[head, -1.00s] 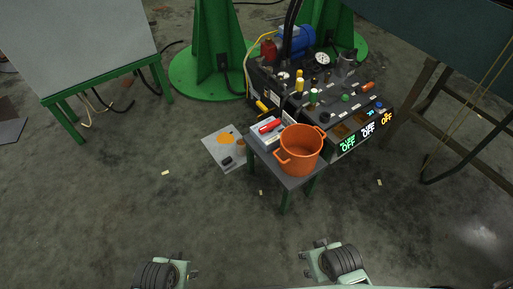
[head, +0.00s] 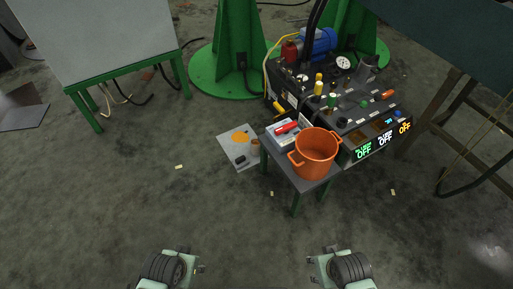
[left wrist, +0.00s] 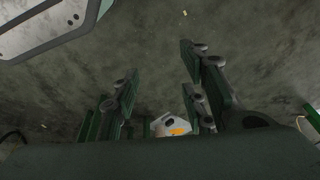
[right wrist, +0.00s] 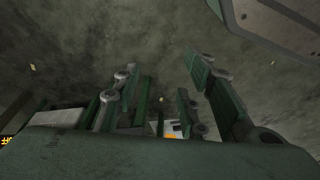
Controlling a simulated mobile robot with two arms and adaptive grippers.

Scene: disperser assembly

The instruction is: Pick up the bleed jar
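I cannot tell for certain which item is the bleed jar. An orange two-handled pot (head: 316,152) stands upright and open on a small dark table (head: 291,178). A small brownish cylinder (head: 256,146) stands low beside that table, by a grey sheet (head: 228,133) with an orange patch. My left gripper (head: 196,264) and right gripper (head: 316,268) are at the bottom of the head view, well short of the table. The left wrist view shows my left gripper's fingers (left wrist: 157,72) apart and empty. The right wrist view shows my right gripper's fingers (right wrist: 164,75) apart and empty.
A dark machine (head: 350,115) with lit OFF displays stands behind the small table. A grey box with a red item (head: 287,127) sits beside the pot. A green-framed panel (head: 100,45) is at left, a dark stand (head: 430,120) at right. The floor in front is clear.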

